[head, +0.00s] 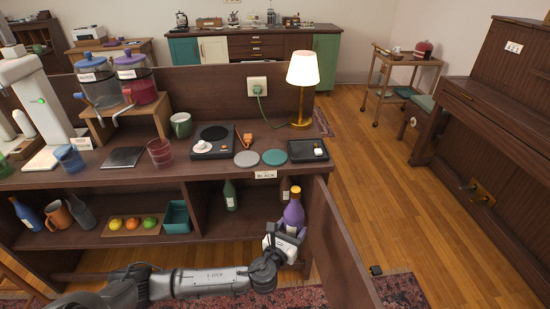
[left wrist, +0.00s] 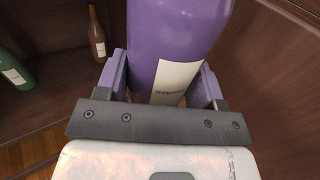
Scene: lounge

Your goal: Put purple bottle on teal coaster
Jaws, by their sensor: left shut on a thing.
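The purple bottle (head: 293,214) stands upright in front of the right shelf compartment, with a cream label and a yellowish top. My left gripper (head: 283,236) is shut on the bottle's lower body. In the left wrist view the bottle (left wrist: 175,35) fills the middle, between the two fingers of the gripper (left wrist: 165,85). The teal coaster (head: 274,157) lies flat and bare on the counter top, above and to the left of the bottle. My right gripper is in neither view.
A grey coaster (head: 247,158) and a black tray (head: 308,150) flank the teal coaster. A lit lamp (head: 302,80) stands behind. A green bottle (head: 230,195) and a brown bottle (left wrist: 96,32) stand in the compartment. An open door panel (head: 340,250) is close on the right.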

